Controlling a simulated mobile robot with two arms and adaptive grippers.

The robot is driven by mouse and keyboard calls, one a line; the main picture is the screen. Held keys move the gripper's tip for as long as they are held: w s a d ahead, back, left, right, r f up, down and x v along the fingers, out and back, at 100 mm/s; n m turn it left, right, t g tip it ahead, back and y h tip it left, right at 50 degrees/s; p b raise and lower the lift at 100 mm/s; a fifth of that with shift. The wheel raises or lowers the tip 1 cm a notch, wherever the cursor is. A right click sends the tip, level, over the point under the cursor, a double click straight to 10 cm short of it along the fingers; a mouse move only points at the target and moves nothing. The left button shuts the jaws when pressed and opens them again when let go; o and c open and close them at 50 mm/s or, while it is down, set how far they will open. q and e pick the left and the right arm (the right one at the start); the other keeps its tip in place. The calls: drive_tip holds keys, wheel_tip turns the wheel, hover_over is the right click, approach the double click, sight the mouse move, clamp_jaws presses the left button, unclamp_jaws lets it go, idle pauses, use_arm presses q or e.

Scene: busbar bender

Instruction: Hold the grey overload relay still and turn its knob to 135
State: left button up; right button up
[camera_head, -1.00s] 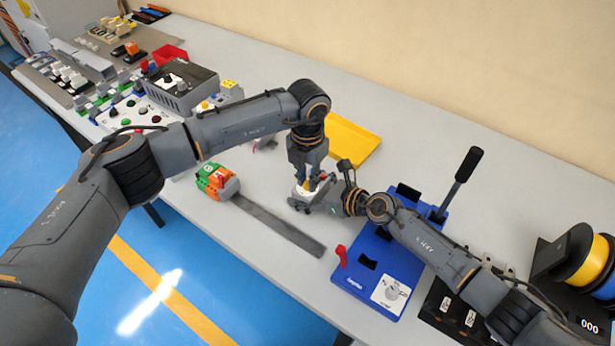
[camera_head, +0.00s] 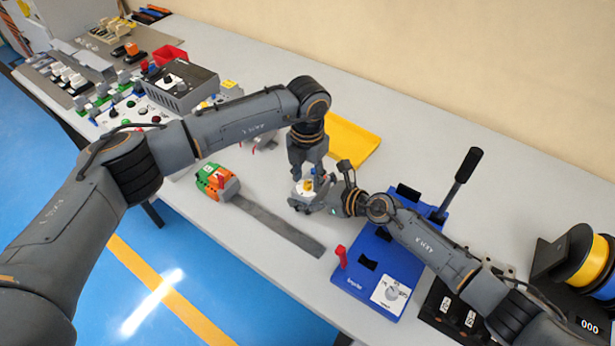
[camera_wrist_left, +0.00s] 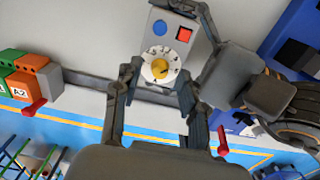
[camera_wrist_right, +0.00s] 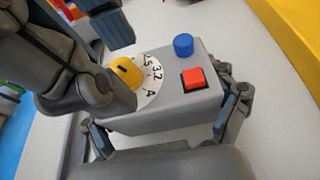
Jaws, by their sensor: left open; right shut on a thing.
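The grey overload relay (camera_wrist_right: 172,112) has a yellow knob (camera_wrist_right: 125,72) on a white numbered dial, a blue button (camera_wrist_right: 183,45) and a red button (camera_wrist_right: 193,78). My right gripper (camera_head: 322,197) is shut on the relay's body, with a finger on either side in the right wrist view. My left gripper (camera_head: 308,172) comes down from above and is open. In the left wrist view its fingers stand apart on either side of the knob (camera_wrist_left: 160,69), with visible gaps. The knob has a dark pointer line; its exact reading is too small to tell.
A blue bender (camera_head: 375,260) with a black lever stands right of the relay. An orange-green terminal block (camera_head: 217,182) and a flat grey bar (camera_head: 280,225) lie to the left. A yellow tray (camera_head: 352,140) lies behind.

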sight(308, 183)
use_arm(q)
wheel_tip(308, 183, up, 11)
drive_tip(key=shift+r, duration=0.15)
idle(0.4)
use_arm(e)
drive_tip(key=o, duration=1.2)
drive_tip(key=shift+c, duration=0.2)
